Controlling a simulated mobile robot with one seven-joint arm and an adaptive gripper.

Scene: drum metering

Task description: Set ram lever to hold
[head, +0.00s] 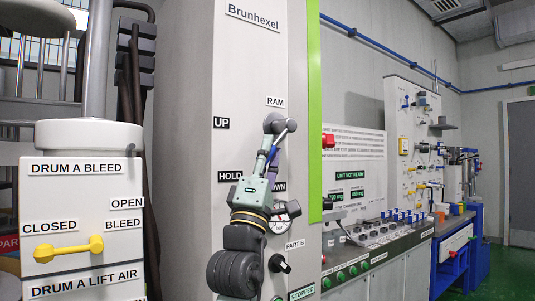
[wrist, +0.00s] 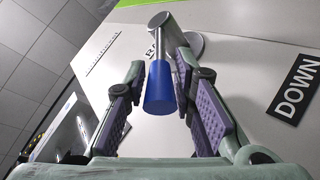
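The ram lever has a grey metal hub (head: 275,122) on the tall grey panel, under the RAM label (head: 275,102). In the wrist view its metal arm ends in a blue grip (wrist: 160,88). My gripper (head: 268,150) is in front of the lever and hides much of it in the head view. In the wrist view my open fingers (wrist: 160,70) stand on either side of the blue grip, with gaps visible on both sides.
A round gauge (head: 284,217) and a black PART B knob (head: 279,263) sit below the lever. A white drum A panel (head: 82,220) with a yellow handle (head: 68,249) stands at left. A control desk (head: 375,232) with many buttons runs along the right.

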